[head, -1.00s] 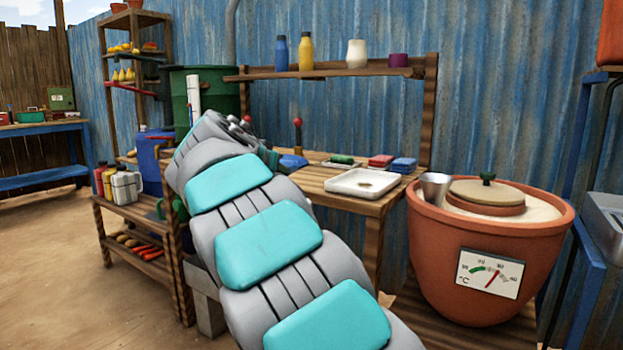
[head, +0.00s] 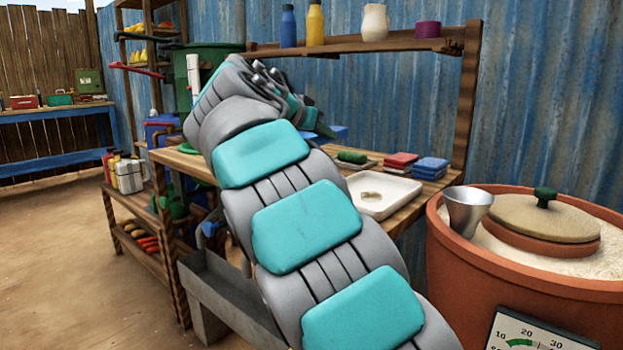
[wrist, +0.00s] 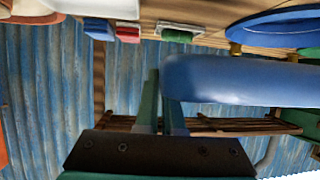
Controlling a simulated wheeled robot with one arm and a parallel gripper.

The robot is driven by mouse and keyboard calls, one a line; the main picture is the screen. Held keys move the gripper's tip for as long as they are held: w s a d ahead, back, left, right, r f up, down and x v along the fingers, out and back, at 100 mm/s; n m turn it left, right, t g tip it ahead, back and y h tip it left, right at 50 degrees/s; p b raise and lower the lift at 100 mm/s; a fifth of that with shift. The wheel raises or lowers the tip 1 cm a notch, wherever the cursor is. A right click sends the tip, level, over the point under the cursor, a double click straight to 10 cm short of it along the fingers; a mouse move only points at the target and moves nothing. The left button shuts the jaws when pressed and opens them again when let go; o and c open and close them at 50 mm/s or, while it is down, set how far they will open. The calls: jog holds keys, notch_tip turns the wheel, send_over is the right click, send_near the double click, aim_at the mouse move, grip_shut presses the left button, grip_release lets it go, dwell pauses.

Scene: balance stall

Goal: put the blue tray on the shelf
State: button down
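The blue tray (wrist: 240,80) fills the right of the wrist view, its rounded edge close to the camera. My gripper (wrist: 160,100) has its two green fingers close together at the tray's near edge and looks shut on it. In the head view my gripper (head: 318,122) is mostly hidden behind my wrist, with a bit of blue just beyond it. The wooden wall shelf (head: 350,47) runs along the blue wall behind and above the workbench. It carries a blue bottle (head: 288,27), a yellow bottle (head: 315,23), a cream jug (head: 375,22) and a purple cup (head: 428,30).
A white tray (head: 405,196), red blocks (head: 401,161) and blue blocks (head: 431,167) lie on the workbench. A clay pot (head: 455,265) with a metal cup and lid stands at right. A blue disc (wrist: 270,28) sits on the bench top. A tall rack (head: 181,15) stands at left.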

jog(key=shift+s, duration=0.1)
jog(key=shift+f+b, duration=1)
jog(key=shift+f, duration=3.9)
jog(key=shift+r, duration=0.1)
jog(key=c, duration=1)
grip_release()
jog(key=shift+c, duration=0.2)
jog(key=shift+p, duration=0.4)
